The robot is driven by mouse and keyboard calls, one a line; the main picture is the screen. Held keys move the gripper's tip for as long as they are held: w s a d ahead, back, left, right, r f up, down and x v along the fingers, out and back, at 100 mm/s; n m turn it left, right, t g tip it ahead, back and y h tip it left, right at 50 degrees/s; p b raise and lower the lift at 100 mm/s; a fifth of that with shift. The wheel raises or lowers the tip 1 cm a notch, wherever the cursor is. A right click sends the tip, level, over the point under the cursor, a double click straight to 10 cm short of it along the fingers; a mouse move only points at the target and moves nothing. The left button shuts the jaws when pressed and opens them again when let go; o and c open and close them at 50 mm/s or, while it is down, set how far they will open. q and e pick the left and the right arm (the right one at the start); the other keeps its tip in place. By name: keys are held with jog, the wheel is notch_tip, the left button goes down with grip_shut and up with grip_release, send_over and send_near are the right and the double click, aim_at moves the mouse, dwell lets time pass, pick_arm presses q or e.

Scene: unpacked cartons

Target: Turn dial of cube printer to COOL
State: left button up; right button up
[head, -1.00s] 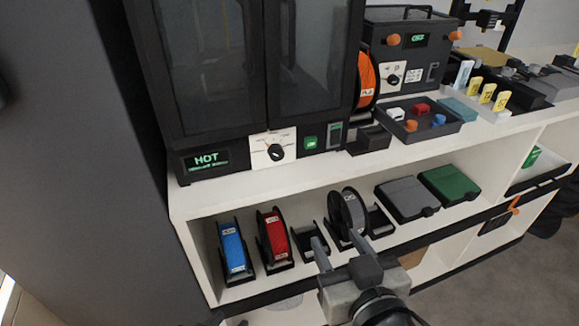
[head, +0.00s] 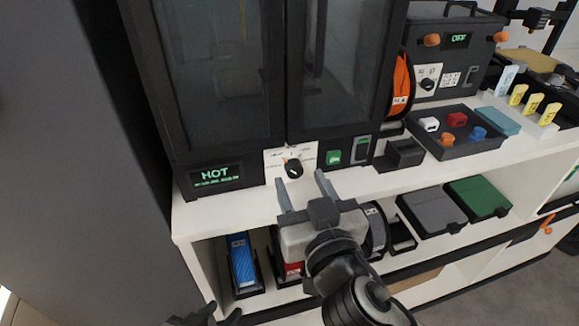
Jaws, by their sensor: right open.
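The cube printer looks to be the large black cabinet with dark glass doors (head: 230,75). Its display (head: 215,175) reads HOT in green. Its black dial (head: 294,169) sits on a white plate; the small labels around it are too small to read. My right gripper (head: 300,180) is open and empty, in front of and just below the dial, its two fingers pointing up toward the panel without visibly touching it. What seems to be my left gripper (head: 203,317) shows only as a dark shape at the bottom edge, mostly cut off.
Right of the dial are a green button (head: 333,158) and a switch. A smaller black machine (head: 455,60) reading OFF has its own dial. A tray of small parts (head: 450,143) stands before it. Spools and boxes fill the shelf below; a grey wall closes the left.

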jog(key=shift+w+a, duration=0.25)
jog(key=shift+w, duration=0.45)
pick_arm(q)
jog(key=shift+w+a, duration=0.2)
jog(key=shift+w, duration=0.2)
pick_arm(e)
jog(key=shift+s, duration=0.1)
jog(key=shift+c, duration=0.9)
jog(key=c, duration=0.8)
pick_arm(q)
jog(key=shift+s+f, duration=0.1)
jog(key=shift+s, duration=0.05)
